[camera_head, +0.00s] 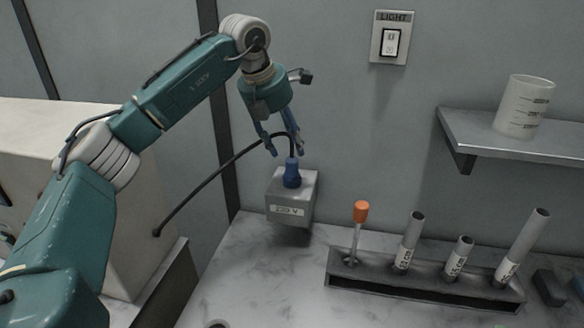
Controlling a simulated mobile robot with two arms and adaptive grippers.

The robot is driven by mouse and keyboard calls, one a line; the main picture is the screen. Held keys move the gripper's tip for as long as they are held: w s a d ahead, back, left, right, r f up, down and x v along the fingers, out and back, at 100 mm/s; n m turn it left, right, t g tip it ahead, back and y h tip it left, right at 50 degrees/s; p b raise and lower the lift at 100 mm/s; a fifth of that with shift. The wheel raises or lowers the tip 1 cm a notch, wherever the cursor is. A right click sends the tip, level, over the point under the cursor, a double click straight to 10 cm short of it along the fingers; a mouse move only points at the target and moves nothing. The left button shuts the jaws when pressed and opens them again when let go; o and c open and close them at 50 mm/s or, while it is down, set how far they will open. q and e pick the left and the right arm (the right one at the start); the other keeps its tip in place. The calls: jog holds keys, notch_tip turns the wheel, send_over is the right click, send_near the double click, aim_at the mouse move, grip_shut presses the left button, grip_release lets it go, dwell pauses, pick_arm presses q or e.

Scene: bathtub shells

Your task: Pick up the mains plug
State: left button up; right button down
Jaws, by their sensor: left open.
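The mains plug (292,174) is blue, with a black cable rising from its top and curving down to the left. It sits upright in a grey socket box (293,203) labelled 230 V on the wall. My left gripper (287,150) is open just above the plug, its fingers pointing down on either side of the cable. I cannot tell whether a finger touches the cable. My right gripper is not in view.
A rack (430,283) with several tubes and an orange-topped tool (361,212) stands on the marble counter (250,265). A shelf (520,136) with a white beaker (524,106) and a light switch (390,40) are on the wall. The counter below the socket is mostly clear.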

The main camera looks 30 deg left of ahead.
aim_at(291, 152)
pick_arm(q)
jog(key=p+x, duration=0.1)
jog(key=x, duration=0.3)
jog(key=shift+a+f, duration=0.1)
jog(key=shift+f, duration=0.05)
grip_shut()
jog(key=shift+r, duration=0.2)
